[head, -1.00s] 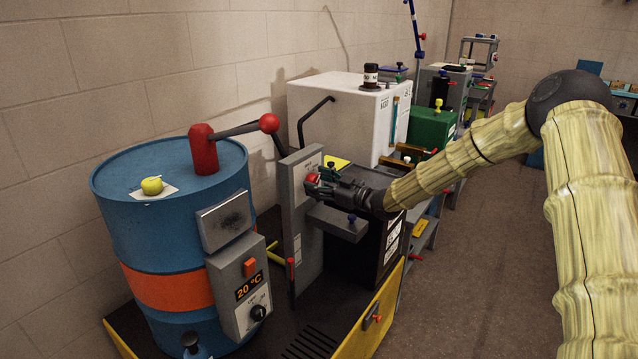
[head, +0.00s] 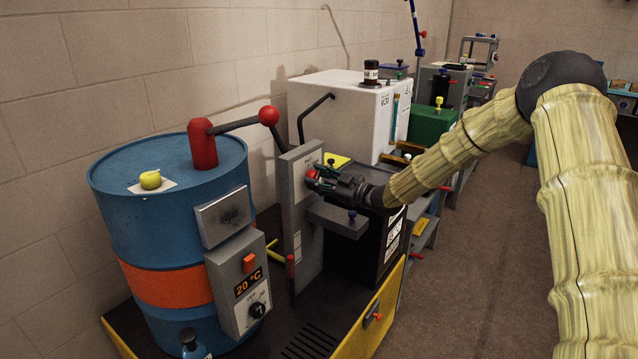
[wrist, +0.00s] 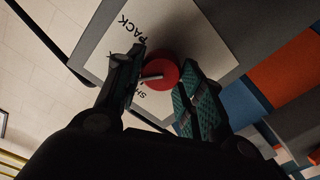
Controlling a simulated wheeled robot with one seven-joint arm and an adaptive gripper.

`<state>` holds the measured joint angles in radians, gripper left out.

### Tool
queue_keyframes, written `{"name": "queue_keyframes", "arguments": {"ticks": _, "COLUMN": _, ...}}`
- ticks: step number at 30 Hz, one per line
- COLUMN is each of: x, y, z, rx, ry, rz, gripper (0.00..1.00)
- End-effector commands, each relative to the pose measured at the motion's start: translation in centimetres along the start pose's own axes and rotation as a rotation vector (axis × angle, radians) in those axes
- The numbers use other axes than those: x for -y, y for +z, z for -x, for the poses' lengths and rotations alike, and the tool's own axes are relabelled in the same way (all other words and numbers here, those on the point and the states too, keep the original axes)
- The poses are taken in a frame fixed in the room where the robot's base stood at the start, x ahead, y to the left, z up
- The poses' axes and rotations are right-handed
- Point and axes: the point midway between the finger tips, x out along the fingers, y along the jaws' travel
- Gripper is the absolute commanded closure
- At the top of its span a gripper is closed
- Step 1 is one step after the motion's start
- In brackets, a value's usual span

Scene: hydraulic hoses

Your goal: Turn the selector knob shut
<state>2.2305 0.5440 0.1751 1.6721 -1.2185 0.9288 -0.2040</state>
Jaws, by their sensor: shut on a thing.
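The selector knob (head: 311,174) is red and sits on a white label plate on the upright grey panel (head: 301,232). In the wrist view the red knob (wrist: 162,73) shows between the fingertips, with a pale pointer bar on it aimed to the left of the picture. Printed words, "PACK" and a partly hidden "SH...", are on the white plate (wrist: 190,35) around it. My gripper (head: 318,178) is at the panel with its green-padded fingers on either side of the knob, shut on it. In the wrist view the fingers (wrist: 155,85) partly hide the plate.
A blue drum (head: 150,225) with an orange band stands left, bearing a control box (head: 238,290) and a red post with a ball-ended lever (head: 268,116). A grey ledge (head: 338,217) juts out under my gripper. A white tank (head: 350,115) stands behind. The floor at right is clear.

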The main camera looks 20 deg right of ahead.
Motion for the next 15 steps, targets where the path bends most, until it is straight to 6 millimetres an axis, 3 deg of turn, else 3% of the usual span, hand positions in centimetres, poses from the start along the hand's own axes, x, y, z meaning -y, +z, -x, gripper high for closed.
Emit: {"name": "queue_keyframes", "arguments": {"ticks": 15, "x": 0.27, "y": 0.27, "z": -0.07, "rx": 0.0, "ry": 0.001, "rz": 0.448, "gripper": 0.86}}
